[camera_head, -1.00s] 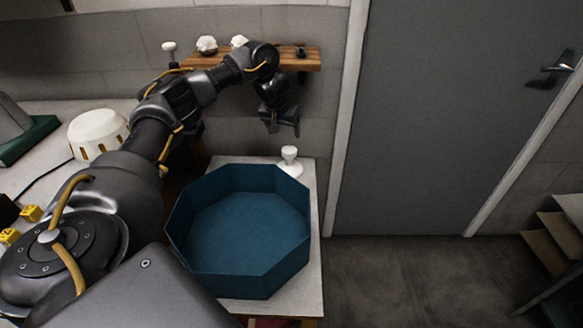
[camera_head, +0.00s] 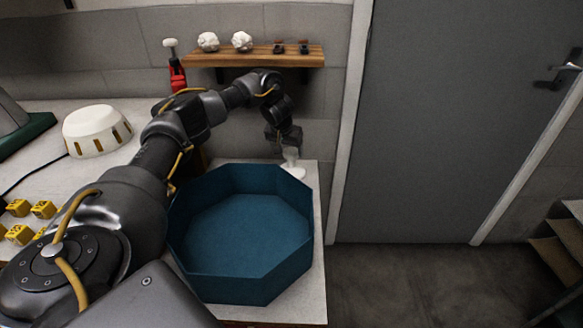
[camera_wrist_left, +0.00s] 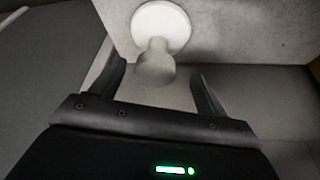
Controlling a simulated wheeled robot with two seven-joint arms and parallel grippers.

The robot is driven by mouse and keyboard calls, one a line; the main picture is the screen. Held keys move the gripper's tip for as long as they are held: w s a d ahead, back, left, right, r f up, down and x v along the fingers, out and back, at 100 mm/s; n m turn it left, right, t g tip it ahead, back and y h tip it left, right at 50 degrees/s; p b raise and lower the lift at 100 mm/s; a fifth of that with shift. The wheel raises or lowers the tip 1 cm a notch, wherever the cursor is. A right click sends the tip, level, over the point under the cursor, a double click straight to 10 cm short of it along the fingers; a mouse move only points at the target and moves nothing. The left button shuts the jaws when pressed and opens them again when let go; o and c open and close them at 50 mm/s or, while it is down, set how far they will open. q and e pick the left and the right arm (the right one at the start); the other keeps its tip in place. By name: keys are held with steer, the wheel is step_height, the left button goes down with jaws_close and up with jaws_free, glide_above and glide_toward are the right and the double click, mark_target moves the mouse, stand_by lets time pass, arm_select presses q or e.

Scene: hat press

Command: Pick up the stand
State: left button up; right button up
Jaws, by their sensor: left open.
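The white stand (camera_head: 292,165) is upright on the pale counter, just behind the blue octagonal bin. It has a round base and a narrower knobbed top. My left gripper (camera_head: 291,146) is above it, pointing down, and partly covers its top. In the left wrist view, the stand (camera_wrist_left: 160,28) shows its round base and its knob, with the knob between the two fingers of the open gripper (camera_wrist_left: 158,78) or just beyond them. The fingers are apart and I see no contact. My right gripper is not in view.
The blue bin (camera_head: 178,240) is close in front of the stand. A wooden shelf (camera_head: 255,60) with small objects hangs behind and above my left arm. A white dome-shaped object (camera_head: 97,132) and yellow blocks (camera_head: 43,209) are at the left. A grey door (camera_head: 445,120) is at the right.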

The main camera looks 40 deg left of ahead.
mark_target(291, 157)
arm_select(q)
steer(key=shift+w+f, duration=0.2)
steer(key=shift+f, duration=0.2)
steer(key=shift+w+f, duration=0.15)
steer(key=shift+f, duration=0.25)
steer(key=b+x, duration=0.1)
steer(key=x, duration=0.3)
steer(key=shift+w+f, duration=0.1)
steer(key=shift+w, duration=0.2)
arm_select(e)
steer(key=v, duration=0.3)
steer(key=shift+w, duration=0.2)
arm_select(q)
steer(key=c, duration=1.1)
